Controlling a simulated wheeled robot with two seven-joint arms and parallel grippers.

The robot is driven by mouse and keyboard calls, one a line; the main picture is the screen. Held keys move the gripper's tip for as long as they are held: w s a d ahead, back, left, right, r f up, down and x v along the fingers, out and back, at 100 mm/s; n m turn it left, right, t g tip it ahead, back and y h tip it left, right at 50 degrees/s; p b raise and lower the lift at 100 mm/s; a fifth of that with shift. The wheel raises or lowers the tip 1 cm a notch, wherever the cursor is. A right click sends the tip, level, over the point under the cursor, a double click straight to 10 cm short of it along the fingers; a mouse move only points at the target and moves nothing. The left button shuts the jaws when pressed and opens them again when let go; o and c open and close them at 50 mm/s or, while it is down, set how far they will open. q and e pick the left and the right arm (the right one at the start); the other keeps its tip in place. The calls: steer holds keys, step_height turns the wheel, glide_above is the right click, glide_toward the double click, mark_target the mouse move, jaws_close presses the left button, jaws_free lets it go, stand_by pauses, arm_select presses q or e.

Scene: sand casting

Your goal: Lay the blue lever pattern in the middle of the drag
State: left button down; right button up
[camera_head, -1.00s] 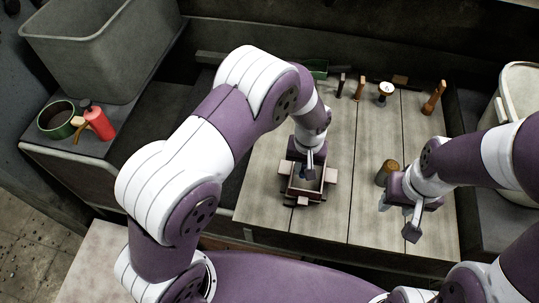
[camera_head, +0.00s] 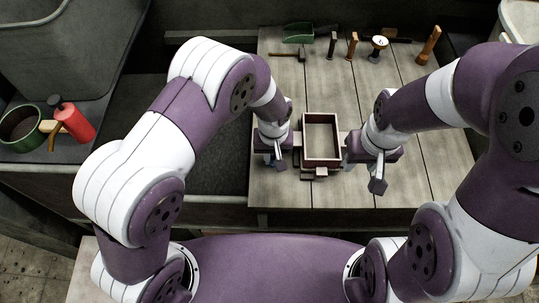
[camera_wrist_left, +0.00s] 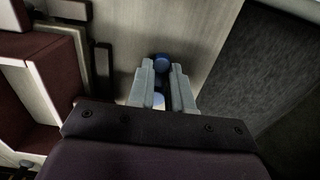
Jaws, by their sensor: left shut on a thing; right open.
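The drag (camera_head: 307,139) is a reddish-brown rectangular frame on the wooden table in the head view. Its inside looks pale and empty. Part of it also shows at the left of the left wrist view (camera_wrist_left: 62,76). My left gripper (camera_head: 277,163) is just left of the drag, near the table's left side. In the left wrist view its fingers (camera_wrist_left: 161,90) are shut on the blue lever pattern (camera_wrist_left: 161,64); a rounded blue end shows beyond them, and the fingers hide much of it. My right gripper (camera_head: 376,172) is open, close to the drag's right side.
A green scoop (camera_head: 298,33), a hammer (camera_head: 290,55), a round-headed tool (camera_head: 379,43) and a wooden-handled tool (camera_head: 429,45) lie or stand along the back. A red bottle (camera_head: 73,120) and green pot (camera_head: 20,128) are far left. Table behind the drag is clear.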

arm_select(q)
steer(key=shift+w+a+f, duration=0.1)
steer(key=shift+a, duration=0.25)
steer(key=c, duration=1.2)
jaws_free()
steer(key=shift+a, duration=0.15)
steer(key=shift+o, duration=0.8)
steer(key=shift+s+d, duration=0.2)
steer(key=shift+d, duration=0.2)
steer(key=shift+r, duration=0.25)
steer(key=shift+w+a+r, duration=0.1)
steer(key=shift+w+r, duration=0.05)
steer(key=shift+r, duration=0.2)
step_height(320, 180, up, 11)
steer(key=b, duration=0.2)
steer(key=s+a+r, duration=0.1)
steer(key=s+a, duration=0.4)
steer(key=a, duration=0.4)
steer(key=s+a+r+t, duration=0.1)
steer(key=s+a, duration=0.4)
steer(key=a, duration=0.4)
steer(key=shift+a, duration=0.2)
arm_select(e)
steer(key=shift+a+f, duration=0.25)
steer(key=shift+f, duration=0.8)
